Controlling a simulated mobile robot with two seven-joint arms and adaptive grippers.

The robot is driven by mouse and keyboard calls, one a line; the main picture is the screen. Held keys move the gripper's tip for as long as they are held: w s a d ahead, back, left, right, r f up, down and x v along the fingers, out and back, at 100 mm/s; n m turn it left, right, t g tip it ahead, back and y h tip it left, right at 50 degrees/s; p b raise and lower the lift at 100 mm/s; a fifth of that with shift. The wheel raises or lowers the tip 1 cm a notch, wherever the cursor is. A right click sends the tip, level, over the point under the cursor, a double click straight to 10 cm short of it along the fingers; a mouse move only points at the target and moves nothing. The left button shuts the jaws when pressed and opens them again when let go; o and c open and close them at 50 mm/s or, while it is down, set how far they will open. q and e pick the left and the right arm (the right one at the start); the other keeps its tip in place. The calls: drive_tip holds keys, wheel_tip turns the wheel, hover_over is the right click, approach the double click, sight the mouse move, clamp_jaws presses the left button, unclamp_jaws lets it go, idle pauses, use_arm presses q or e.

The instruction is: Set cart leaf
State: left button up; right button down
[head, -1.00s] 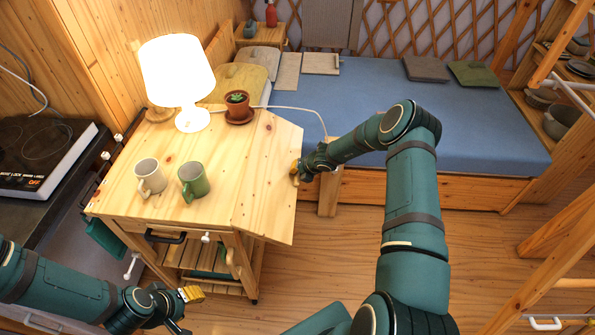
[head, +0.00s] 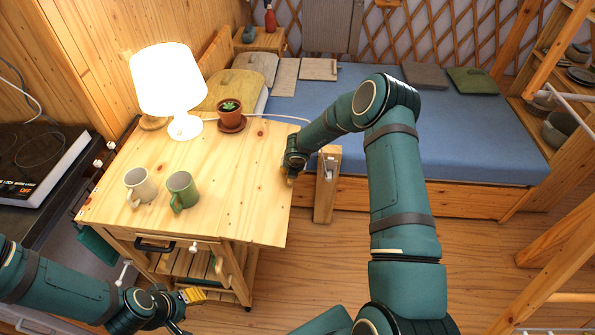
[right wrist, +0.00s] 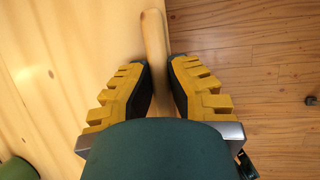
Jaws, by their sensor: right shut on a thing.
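The wooden cart (head: 150,225) stands at left, with its top (head: 205,160) carrying several things. Its leaf (head: 262,185) extends from the right side and looks about level with the top. My right gripper (head: 291,170) is at the leaf's outer edge. In the right wrist view, its yellow and black fingers (right wrist: 160,88) close around a rounded pale wooden bar (right wrist: 153,40) beside the leaf's surface (right wrist: 70,60). The leaf's underside and any support are hidden. My left gripper (head: 190,296) is low in front of the cart, apart from it; its finger gap is unclear.
A lit lamp (head: 168,80), a potted plant (head: 230,112), a beige mug (head: 139,187) and a green mug (head: 181,190) stand on the cart top. A blue bed (head: 450,130) lies behind, with a wooden post (head: 327,190) close right of my gripper.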

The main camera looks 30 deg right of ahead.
drive_tip(key=shift+w+r+h, duration=0.3)
drive_tip(key=shift+r, duration=0.6)
drive_tip(key=shift+a+r+p, duration=0.15)
drive_tip(key=shift+r+p, duration=0.75)
drive_tip(key=shift+p, duration=0.15)
drive_tip(key=shift+w, duration=0.1)
drive_tip(key=c, duration=0.9)
unclamp_jaws()
drive_tip(key=shift+a+f, duration=0.1)
drive_tip(key=v, duration=1.2)
drive_tip(key=shift+f, duration=0.1)
